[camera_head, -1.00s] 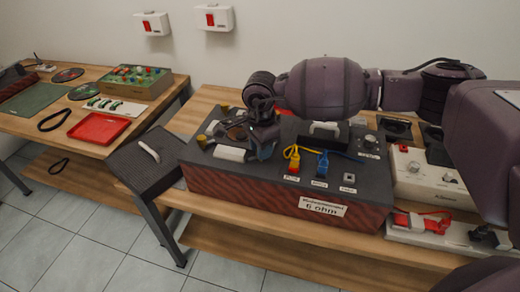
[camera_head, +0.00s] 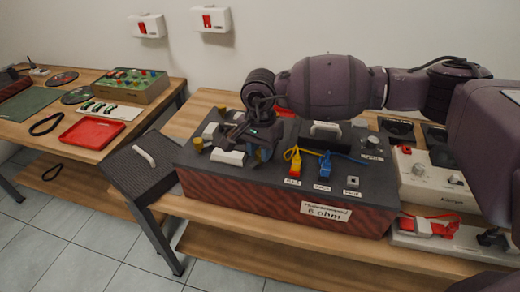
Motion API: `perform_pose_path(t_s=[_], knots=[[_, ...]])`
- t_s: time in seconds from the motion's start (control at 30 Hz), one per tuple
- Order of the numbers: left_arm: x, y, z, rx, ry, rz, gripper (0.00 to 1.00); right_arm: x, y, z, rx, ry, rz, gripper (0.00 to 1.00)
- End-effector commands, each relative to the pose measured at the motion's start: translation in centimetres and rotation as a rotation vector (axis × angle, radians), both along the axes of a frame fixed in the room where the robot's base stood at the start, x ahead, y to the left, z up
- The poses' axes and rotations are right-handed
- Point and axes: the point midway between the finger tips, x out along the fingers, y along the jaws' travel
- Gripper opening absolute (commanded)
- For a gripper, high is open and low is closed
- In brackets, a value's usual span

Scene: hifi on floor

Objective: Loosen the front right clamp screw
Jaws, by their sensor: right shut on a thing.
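A dark box with red-brown sides and a "6 ohm" label (camera_head: 327,211) sits on the bench. On its left part are yellow clamp screws (camera_head: 198,144), one near the front left and one farther back (camera_head: 222,111). White blocks (camera_head: 229,157) lie between and beside them. My right gripper (camera_head: 262,152) points down over this area, right of the front white block. It is shut; the front right clamp screw is hidden behind its fingers and is probably what it holds. My left gripper is not in view.
Yellow and blue plugs with cables (camera_head: 325,166) stand just right of the gripper. A dark slanted stand with a white handle (camera_head: 145,157) is at the left. A white instrument (camera_head: 430,185) stands to the right.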

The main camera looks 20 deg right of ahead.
Motion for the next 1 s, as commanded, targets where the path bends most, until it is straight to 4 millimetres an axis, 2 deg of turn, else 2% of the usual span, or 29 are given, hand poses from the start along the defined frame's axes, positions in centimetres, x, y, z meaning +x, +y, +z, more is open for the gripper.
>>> perform_pose_path(t_s=[0.27,0.3,0.47,0.77,0.87,1.0], knots=[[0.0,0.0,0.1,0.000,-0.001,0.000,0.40,0.1,0.0,0.2,0.002,-0.002,0.000,0.04],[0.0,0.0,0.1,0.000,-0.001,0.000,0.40,0.0,0.1,0.2,0.002,-0.002,-0.001,0.30],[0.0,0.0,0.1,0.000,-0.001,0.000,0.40,0.0,0.0,0.1,0.001,-0.002,-0.001,0.53],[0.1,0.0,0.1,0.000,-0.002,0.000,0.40,0.0,0.0,0.2,0.000,-0.001,-0.002,0.53],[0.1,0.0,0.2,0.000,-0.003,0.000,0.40,0.1,0.0,1.0,0.000,-0.003,-0.002,0.53],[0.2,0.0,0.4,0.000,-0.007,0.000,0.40,0.1,0.0,3.2,0.002,-0.005,-0.002,0.53]])
